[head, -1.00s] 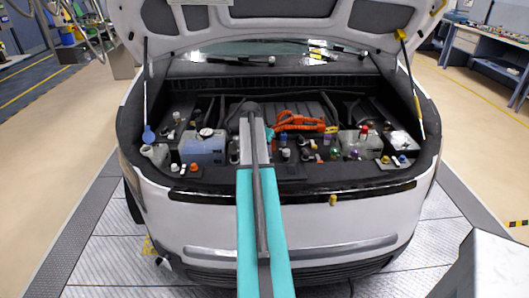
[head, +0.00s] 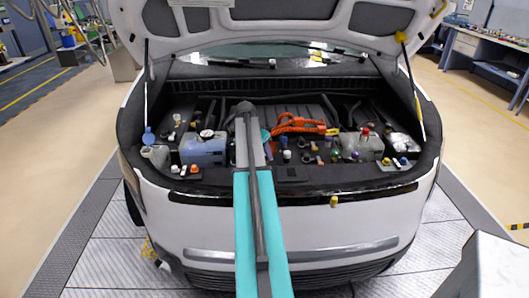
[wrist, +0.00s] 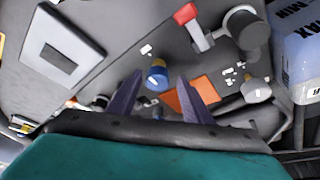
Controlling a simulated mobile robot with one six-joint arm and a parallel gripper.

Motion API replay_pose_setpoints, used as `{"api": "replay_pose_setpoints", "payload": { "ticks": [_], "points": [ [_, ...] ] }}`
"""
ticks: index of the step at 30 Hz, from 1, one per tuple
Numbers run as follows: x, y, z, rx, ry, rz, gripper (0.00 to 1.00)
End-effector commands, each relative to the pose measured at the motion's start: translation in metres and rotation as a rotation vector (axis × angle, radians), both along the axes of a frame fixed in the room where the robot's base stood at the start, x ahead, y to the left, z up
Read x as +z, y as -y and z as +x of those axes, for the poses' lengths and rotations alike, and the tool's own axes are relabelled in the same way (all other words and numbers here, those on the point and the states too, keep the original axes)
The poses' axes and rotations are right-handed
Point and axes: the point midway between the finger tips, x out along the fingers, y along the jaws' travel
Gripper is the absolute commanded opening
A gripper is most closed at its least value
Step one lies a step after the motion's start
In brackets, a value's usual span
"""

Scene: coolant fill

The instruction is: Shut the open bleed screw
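My gripper (wrist: 156,90) shows in the wrist view as two dark purple fingers, spread apart with nothing clasped between them. A small fitting with a blue top (wrist: 157,73) appears between the fingertips; I cannot tell whether the fingers reach down to it. A red-handled part (wrist: 188,18) on a pale stem lies beyond, to the upper right. No label marks the bleed screw, so I cannot tell which fitting it is or see an open one for certain. In the head view my arm hides the gripper and part of the bay.
A coolant tank (head: 203,149) stands left of my arm; a tank marked MAX and MIN (wrist: 303,45) is at right in the wrist view. An orange patch (wrist: 193,96) lies near the right finger. Orange cables (head: 298,125) and several coloured caps crowd the bay.

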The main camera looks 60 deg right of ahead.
Motion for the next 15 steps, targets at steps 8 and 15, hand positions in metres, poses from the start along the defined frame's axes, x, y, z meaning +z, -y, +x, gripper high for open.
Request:
{"api": "replay_pose_setpoints", "payload": {
  "ticks": [8,15],
  "points": [
    [0.0004,0.0021,-0.0021,-0.002,-0.002,-0.004,0.47],
    [0.0062,0.0003,-0.002,-0.002,-0.002,-0.005,0.47]
  ]
}}
